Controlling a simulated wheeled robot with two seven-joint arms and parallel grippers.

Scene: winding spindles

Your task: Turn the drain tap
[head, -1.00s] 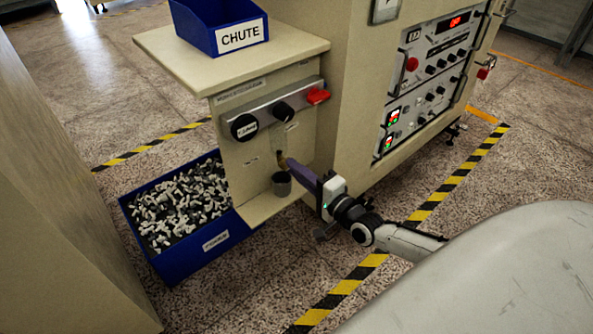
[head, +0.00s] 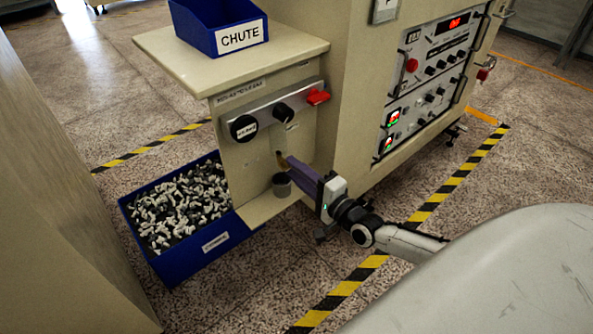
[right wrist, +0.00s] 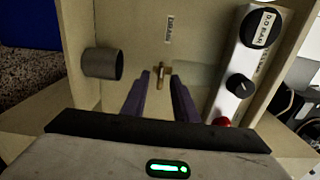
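The drain tap is a small brass piece (head: 281,158) on the beige front panel, below the row of knobs; it also shows in the right wrist view (right wrist: 162,69). My right gripper (head: 290,163) reaches up to it from the lower right. In the right wrist view its two purple fingers (right wrist: 162,80) are apart, with the tap in the gap just past or at their tips. No contact with the tap is visible. A grey metal cup (head: 281,184) sits below the tap, beside the fingers; it also shows in the right wrist view (right wrist: 102,64). My left gripper is not in view.
A blue CHUTE bin (head: 222,45) stands on the shelf above. A blue bin of spindles (head: 172,266) is on the floor at left. Open floor lies right of the machine.

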